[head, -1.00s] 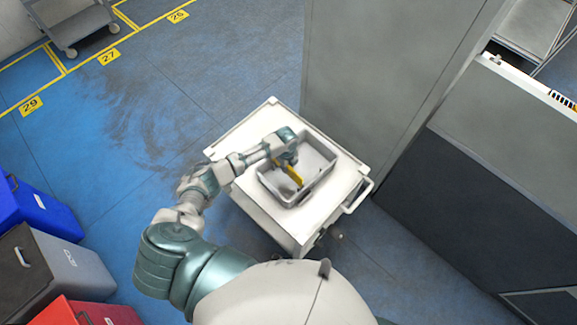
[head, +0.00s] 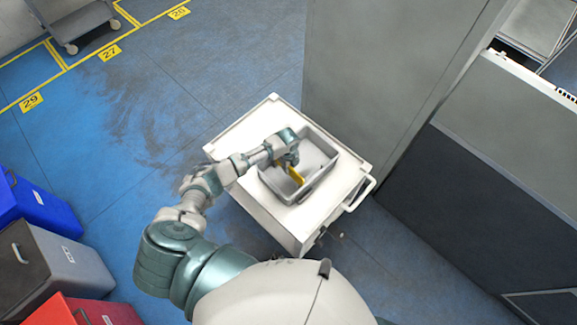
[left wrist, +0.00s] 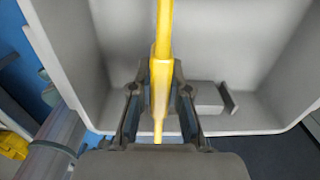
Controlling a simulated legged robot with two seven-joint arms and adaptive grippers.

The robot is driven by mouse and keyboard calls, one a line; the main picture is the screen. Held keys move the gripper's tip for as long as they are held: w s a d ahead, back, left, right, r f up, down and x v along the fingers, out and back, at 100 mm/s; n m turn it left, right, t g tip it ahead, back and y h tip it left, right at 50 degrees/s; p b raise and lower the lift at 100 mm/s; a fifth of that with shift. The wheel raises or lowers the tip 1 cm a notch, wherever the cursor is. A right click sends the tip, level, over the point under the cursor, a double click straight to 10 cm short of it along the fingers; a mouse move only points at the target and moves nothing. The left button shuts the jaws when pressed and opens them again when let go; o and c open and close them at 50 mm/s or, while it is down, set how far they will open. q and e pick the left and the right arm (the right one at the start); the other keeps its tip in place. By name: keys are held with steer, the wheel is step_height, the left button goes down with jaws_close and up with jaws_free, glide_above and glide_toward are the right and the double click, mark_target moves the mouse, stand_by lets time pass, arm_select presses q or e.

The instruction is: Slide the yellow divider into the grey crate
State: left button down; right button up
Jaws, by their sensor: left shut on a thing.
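The grey crate (head: 322,180) sits on top of a white cart (head: 237,139). The yellow divider (head: 296,174) is at the crate's opening in the head view, partly hidden by my left gripper. My left gripper (head: 289,162) is over the crate and shut on the divider. In the left wrist view the divider (left wrist: 162,70) shows edge-on between the fingers (left wrist: 160,110), with the inside of the grey crate (left wrist: 235,50) around and behind it. I cannot tell how deep its lower edge sits. My right gripper is not in view.
A tall grey cabinet (head: 390,70) stands close behind and right of the cart. Blue (head: 38,208), grey (head: 50,268) and red (head: 85,312) bins stand at the lower left. The blue floor (head: 150,110) left of the cart is clear.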

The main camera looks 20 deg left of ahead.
arm_select(q)
steer(key=shift+d+f+b, duration=0.15)
steer(key=shift+f+b, duration=0.85)
steer(key=shift+f, duration=0.65)
steer(key=c, duration=1.1)
jaws_free()
steer(key=shift+o, duration=0.2)
